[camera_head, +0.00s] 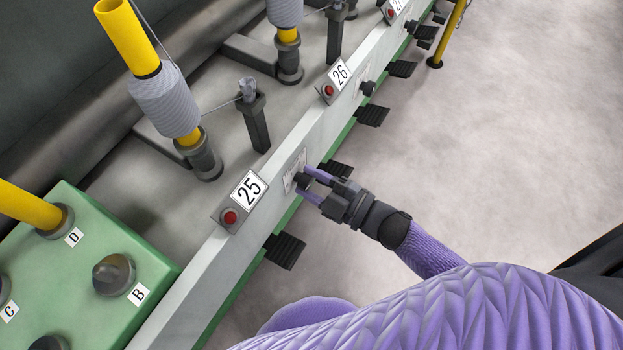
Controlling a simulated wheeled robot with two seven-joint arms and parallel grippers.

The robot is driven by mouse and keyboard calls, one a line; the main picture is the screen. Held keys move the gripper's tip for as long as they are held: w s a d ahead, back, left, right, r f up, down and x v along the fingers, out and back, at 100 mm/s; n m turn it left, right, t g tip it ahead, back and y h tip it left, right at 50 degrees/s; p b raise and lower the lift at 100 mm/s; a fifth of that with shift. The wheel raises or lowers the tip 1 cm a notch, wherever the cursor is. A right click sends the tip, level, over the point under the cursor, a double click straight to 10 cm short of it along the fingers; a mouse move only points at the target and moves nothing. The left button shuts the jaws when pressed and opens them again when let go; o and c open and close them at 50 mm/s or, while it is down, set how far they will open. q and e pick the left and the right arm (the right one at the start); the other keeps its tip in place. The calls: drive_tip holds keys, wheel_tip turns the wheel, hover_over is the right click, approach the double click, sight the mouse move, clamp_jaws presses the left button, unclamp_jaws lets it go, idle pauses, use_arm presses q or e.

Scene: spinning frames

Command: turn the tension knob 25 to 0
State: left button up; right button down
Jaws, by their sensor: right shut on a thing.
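The tension knob 25 (301,180) is a small black knob on the pale front rail of the spinning frame, right of the tilted plate marked 25 (249,189). A small white dial label (291,173) is behind it, and its markings are too small and partly covered to read. My right gripper (306,183) has its two purple fingers shut on the knob, one on each side. My left gripper is not in view.
A red button (230,217) sits beside plate 25. Black pedals (285,250) stick out below the rail. Knob 26 (368,88) is farther along. Open floor (500,130) lies to the right.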

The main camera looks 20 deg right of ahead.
drive_tip(key=shift+f+n, duration=0.1)
drive_tip(key=shift+n, duration=0.2)
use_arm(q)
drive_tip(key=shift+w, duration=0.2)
use_arm(e)
drive_tip(key=shift+c, duration=1.2)
unclamp_jaws()
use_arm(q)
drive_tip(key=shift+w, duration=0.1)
